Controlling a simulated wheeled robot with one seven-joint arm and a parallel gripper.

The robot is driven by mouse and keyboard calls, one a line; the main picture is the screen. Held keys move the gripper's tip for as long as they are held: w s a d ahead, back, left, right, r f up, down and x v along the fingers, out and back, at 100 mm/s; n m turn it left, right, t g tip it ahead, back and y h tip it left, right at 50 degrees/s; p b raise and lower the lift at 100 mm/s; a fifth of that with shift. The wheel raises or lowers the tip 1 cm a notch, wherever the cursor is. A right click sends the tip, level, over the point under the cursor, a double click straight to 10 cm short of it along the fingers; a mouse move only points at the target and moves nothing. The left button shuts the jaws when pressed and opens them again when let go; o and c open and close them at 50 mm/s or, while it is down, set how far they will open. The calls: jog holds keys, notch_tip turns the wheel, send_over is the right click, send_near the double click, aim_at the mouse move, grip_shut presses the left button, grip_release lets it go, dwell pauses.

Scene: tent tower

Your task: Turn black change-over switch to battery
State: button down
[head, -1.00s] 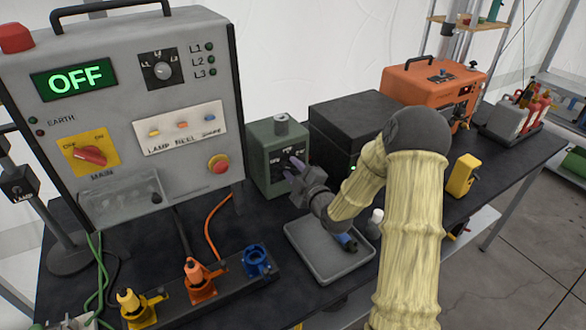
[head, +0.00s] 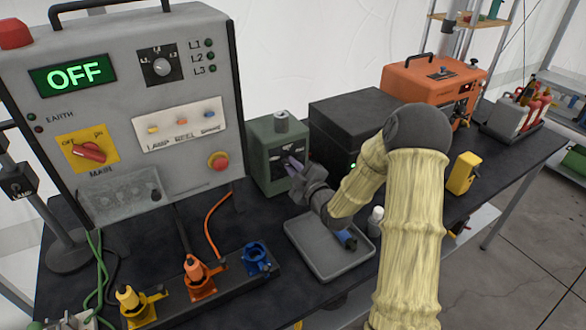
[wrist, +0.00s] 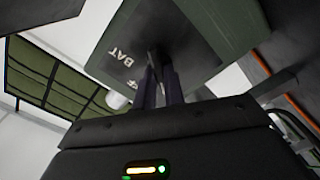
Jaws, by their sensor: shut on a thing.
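The black change-over switch (wrist: 158,58) is on the dark front plate of a green box (head: 265,137) on the bench. My gripper (head: 288,163) is at that plate, its fingers pointing at the switch. In the wrist view my gripper (wrist: 161,82) is shut on the switch, one finger on each side. White "BAT" lettering (wrist: 127,69) shows beside the switch, and part of another label, probably "OFF", lies close to the fingers. The fingers hide much of the switch, so I cannot tell exactly which mark it points to.
A large grey panel (head: 205,100) with a green "OFF" display (head: 72,75) stands left of the green box. A black box (head: 335,115) stands close on the right. A grey tray (head: 310,262) lies below my wrist, with colored connectors (head: 198,275) left of it.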

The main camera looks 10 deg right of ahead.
jog(key=m, duration=2.3)
jog(key=shift+w+d+f, duration=0.1)
jog(key=shift+d, duration=0.3)
jog(key=c, duration=1.5)
grip_release()
